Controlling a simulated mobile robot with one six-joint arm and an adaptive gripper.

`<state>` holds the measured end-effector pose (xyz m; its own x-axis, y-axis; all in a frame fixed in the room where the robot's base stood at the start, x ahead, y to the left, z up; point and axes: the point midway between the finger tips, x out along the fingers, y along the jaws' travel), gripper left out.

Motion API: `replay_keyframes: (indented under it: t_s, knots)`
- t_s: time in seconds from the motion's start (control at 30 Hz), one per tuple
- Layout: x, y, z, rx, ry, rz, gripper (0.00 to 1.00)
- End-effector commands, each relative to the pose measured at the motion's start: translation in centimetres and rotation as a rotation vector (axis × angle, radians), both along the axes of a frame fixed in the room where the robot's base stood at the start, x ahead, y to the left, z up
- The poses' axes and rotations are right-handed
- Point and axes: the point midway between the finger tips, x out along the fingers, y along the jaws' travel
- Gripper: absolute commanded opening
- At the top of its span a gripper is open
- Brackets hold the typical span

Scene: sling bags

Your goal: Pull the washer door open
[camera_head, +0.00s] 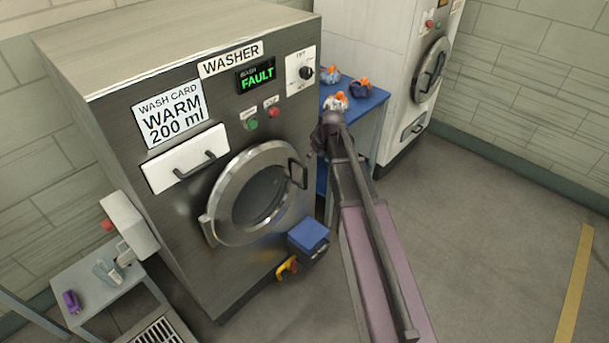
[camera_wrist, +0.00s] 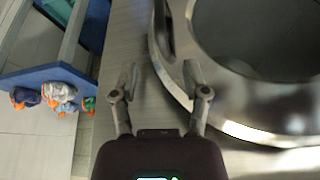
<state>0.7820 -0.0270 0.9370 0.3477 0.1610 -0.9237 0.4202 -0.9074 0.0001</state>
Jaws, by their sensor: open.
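The washer (camera_head: 95,100) is a grey metal cabinet with a display reading FAULT. Its round door (camera_head: 226,213) has a metal ring and dark glass and looks closed. A dark handle (camera_head: 298,173) sits on the door's right side. In the wrist view the door (camera_wrist: 225,122) fills the upper right, and the handle (camera_wrist: 163,30) shows at its left edge. My gripper (camera_head: 328,122) is to the right of the washer front, above the handle in the head view. In the wrist view my gripper (camera_wrist: 161,75) has its fingers spread, empty, short of the handle.
A blue table (camera_head: 370,105) with several bundled bags stands right of the washer, close behind my gripper. A second white machine (camera_head: 395,60) stands beyond it. A blue box (camera_head: 308,235) and a yellow valve handle (camera_head: 287,267) sit below the door. The floor at right is clear.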

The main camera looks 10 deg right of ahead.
Motion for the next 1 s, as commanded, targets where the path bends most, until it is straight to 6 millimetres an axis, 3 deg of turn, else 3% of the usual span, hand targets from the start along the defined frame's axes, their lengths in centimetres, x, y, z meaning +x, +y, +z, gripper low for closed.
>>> replay_keyframes:
  t_s: [1.0]
  knots:
    - [2.7, 1.1, -7.3, 0.0, 0.0, -0.002, 0.59]
